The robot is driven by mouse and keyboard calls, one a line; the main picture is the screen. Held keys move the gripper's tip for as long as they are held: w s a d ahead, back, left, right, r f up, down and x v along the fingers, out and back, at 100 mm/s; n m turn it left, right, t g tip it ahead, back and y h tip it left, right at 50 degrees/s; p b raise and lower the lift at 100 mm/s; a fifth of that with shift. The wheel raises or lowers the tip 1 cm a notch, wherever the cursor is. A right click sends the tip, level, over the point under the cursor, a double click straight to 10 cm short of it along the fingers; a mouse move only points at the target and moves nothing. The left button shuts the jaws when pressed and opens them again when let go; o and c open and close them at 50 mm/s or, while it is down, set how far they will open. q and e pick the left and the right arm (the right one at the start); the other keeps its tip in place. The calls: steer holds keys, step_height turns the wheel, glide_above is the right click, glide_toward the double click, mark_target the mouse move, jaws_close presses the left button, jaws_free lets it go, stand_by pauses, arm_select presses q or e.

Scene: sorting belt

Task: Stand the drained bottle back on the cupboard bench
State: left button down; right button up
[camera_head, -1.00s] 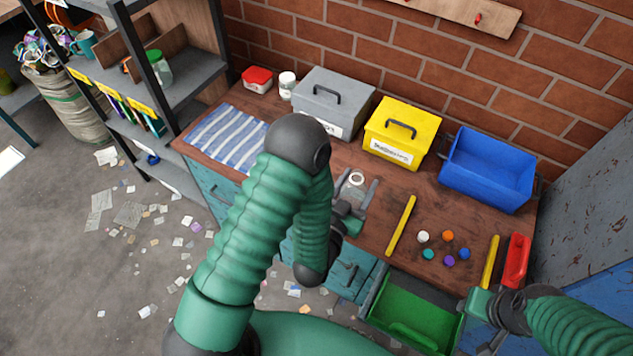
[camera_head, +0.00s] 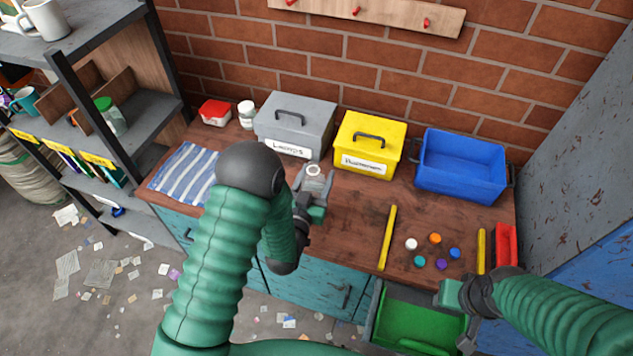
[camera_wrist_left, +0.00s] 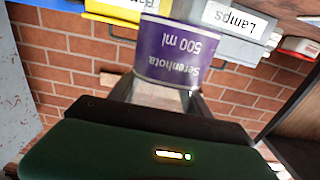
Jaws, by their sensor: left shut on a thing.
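The clear bottle (camera_head: 315,182), with a pale ring at its mouth, is upright in my left gripper (camera_head: 314,187). The gripper is shut on it, with a finger at each side. The left wrist view shows its purple label (camera_wrist_left: 177,52), reading "Serenhota 500 ml". The bottle is over the wooden bench top (camera_head: 345,235), in front of the gap between the grey and yellow boxes. I cannot tell whether its base touches the wood. My right gripper (camera_head: 462,328) is low at the right, near the green drawer; its fingers are too unclear to judge.
The grey "Lamps" box (camera_head: 296,125), yellow box (camera_head: 368,142) and blue bin (camera_head: 462,168) line the back. A striped cloth (camera_head: 185,174) lies left. A yellow bar (camera_head: 387,238) and several coloured caps lie right. The green drawer (camera_head: 420,312) is open below.

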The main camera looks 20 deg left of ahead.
arm_select(q)
steer(key=f, duration=0.1)
steer(key=d+f, duration=0.1)
steer(key=f, duration=0.1)
steer(key=shift+f, duration=0.15)
steer(key=c, duration=0.7)
jaws_free()
steer(key=shift+a, duration=0.1)
steer(key=shift+c, duration=0.2)
steer(key=shift+o, duration=1.3)
steer(key=shift+a, duration=0.1)
steer(key=s+b, duration=0.2)
steer(key=s, duration=1)
steer(key=shift+r, duration=0.2)
arm_select(e)
steer(key=shift+d+f, duration=0.3)
steer(key=shift+f, duration=0.3)
steer(key=shift+d+f, duration=0.3)
steer(key=shift+f, duration=0.25)
